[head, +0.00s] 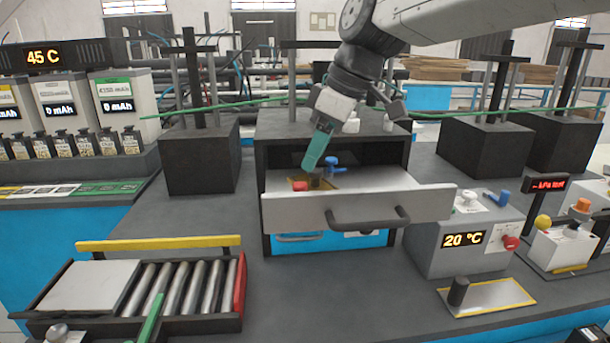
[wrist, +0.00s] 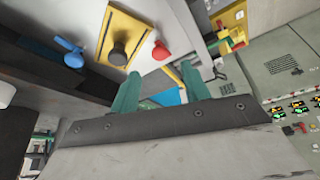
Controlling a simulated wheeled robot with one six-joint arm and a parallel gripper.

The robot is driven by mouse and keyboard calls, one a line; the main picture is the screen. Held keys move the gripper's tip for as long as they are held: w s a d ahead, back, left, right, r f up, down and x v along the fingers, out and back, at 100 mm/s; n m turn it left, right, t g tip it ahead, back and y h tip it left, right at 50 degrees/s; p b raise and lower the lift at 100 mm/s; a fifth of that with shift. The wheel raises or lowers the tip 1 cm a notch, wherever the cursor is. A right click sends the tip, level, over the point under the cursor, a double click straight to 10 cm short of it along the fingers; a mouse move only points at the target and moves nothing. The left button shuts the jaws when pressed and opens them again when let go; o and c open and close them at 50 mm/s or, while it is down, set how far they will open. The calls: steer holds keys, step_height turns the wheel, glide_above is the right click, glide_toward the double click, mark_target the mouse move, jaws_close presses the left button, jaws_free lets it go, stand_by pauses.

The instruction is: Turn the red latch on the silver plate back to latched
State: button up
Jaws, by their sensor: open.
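A pale silver plate (head: 378,181) forms the top of the pulled-out drawer; it also shows in the wrist view (wrist: 148,58). A small red piece (head: 300,186) stands on it, next to a yellow-edged plate with a dark round knob (wrist: 120,52). In the wrist view the red piece (wrist: 161,50) looks like a short latch or knob; its exact turn is hard to tell. My gripper (head: 311,167) points down just above this area. In the wrist view my teal fingers (wrist: 160,88) are apart, with nothing between them. I cannot see contact with the red piece.
A blue lever (head: 333,164) stands behind the yellow-edged plate. The drawer's front with its dark handle (head: 368,219) juts toward me. A grey 20 °C box (head: 440,262) stands to the right, a roller tray (head: 238,318) front left. The counter in front of the drawer is clear.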

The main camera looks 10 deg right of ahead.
mark_target(301, 184)
steer(key=x, duration=0.5)
steer(key=shift+a+f, duration=0.15)
steer(key=shift+f, duration=0.2)
steer(key=c, duration=1)
